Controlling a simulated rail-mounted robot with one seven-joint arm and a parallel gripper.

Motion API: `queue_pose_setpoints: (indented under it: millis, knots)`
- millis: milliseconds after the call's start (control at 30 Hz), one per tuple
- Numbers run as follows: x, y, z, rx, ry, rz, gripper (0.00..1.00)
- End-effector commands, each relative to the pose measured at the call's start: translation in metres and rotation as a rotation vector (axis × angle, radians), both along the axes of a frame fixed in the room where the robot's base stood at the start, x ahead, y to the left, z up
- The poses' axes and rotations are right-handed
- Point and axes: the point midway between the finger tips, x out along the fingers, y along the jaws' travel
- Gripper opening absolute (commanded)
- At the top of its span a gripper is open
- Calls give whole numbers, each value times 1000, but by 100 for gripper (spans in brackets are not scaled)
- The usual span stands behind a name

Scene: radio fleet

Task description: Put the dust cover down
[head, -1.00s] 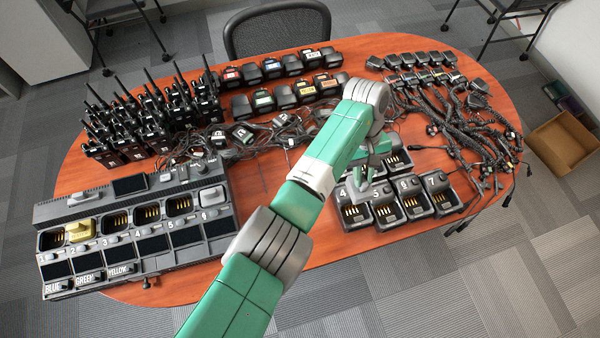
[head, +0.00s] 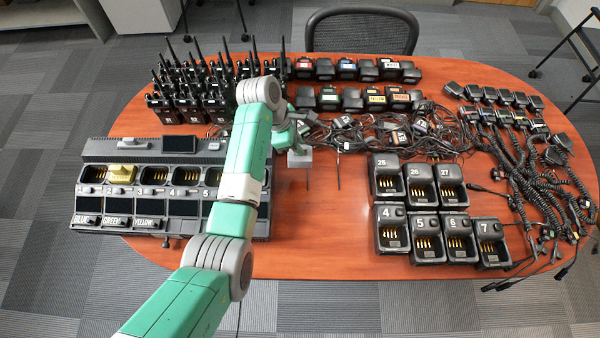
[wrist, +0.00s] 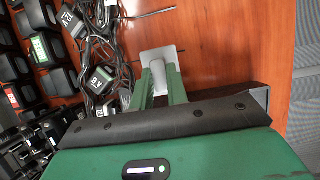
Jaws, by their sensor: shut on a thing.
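The dust cover (head: 299,159) is a small pale grey piece held at the end of my gripper (head: 297,149). In the wrist view the dust cover (wrist: 161,57) is a flat pale plate between the two green fingers of my gripper (wrist: 160,80), which are shut on it. It is over bare red-brown table (head: 325,235), right of the big multi-bay charger (head: 140,148). I cannot tell its exact height above the table. My arm hides the charger's right part.
Single chargers (head: 425,240) stand to the right, several numbered. Radios with antennas (head: 185,95) stand at the back left. Tangled cables (head: 365,135) and black batteries (head: 350,98) lie behind the gripper. A yellow piece (head: 122,173) sits in the multi-bay charger. Front-middle table is clear.

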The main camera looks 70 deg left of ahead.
Motion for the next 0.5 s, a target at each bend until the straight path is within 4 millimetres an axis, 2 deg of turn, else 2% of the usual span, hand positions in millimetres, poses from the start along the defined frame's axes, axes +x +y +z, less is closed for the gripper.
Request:
queue_pose_setpoints:
  millis: [33, 100, 200, 433, 500]
  knots:
    - [-1, -1, -16, -3, 2, 1, 0]
    - [0, -1, -33, -3, 3, -1, 0]
    - [0, -1, -50, -3, 1, -1, 0]
    - [0, -1, -59, -1, 0, -4, 0]
    - [0, -1, -68, -2, 2, -3, 0]
